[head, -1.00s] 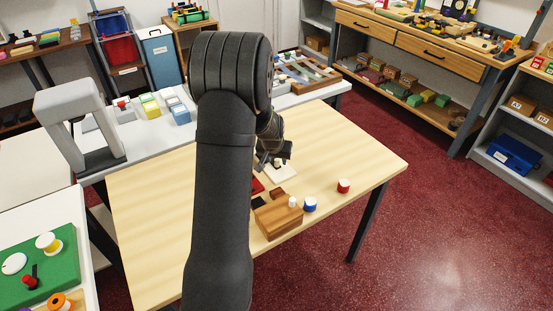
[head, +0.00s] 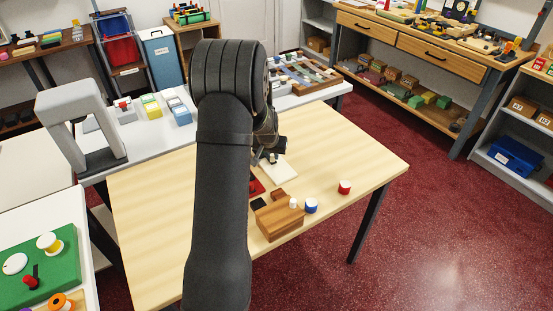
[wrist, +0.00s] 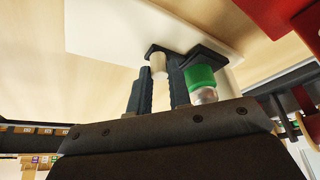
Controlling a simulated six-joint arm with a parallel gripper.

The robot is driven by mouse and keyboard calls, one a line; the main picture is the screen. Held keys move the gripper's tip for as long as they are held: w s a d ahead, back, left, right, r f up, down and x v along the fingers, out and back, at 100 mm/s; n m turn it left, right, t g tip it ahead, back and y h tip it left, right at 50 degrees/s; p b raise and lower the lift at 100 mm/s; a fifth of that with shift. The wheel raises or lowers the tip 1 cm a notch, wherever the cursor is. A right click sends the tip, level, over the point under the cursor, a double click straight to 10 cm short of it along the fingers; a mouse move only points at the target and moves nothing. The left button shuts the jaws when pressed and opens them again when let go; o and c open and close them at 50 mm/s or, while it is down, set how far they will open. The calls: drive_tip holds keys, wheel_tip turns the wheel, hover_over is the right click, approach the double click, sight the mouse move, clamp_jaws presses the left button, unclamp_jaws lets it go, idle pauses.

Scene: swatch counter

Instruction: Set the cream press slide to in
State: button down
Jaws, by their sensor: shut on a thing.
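The cream press slide shows as a pale plate (head: 283,170) on the wooden table, with a small pale knob (head: 272,158) at its far left part. In the wrist view the plate (wrist: 105,28) fills the upper middle, and the cream knob (wrist: 158,64) stands between my fingertips. My gripper (wrist: 174,62) is shut on this knob; it also shows in the head view (head: 266,152), partly hidden behind my arm. A green-capped piece with a clear or white lower part (wrist: 201,84) shows close to the right finger.
A red piece (head: 256,187) lies near the plate, partly behind my arm. A brown wooden block (head: 280,220), a blue-and-white spool (head: 311,206) and a red-and-white spool (head: 344,187) stand nearer the front edge. The table's right side is clear.

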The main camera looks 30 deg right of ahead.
drive_tip(key=shift+w+r, duration=0.1)
drive_tip(key=shift+w, duration=0.25)
drive_tip(key=c, duration=1.3)
unclamp_jaws()
drive_tip(key=v, duration=1.7)
drive_tip(key=shift+s+a+r, duration=0.1)
drive_tip(key=shift+r, duration=0.05)
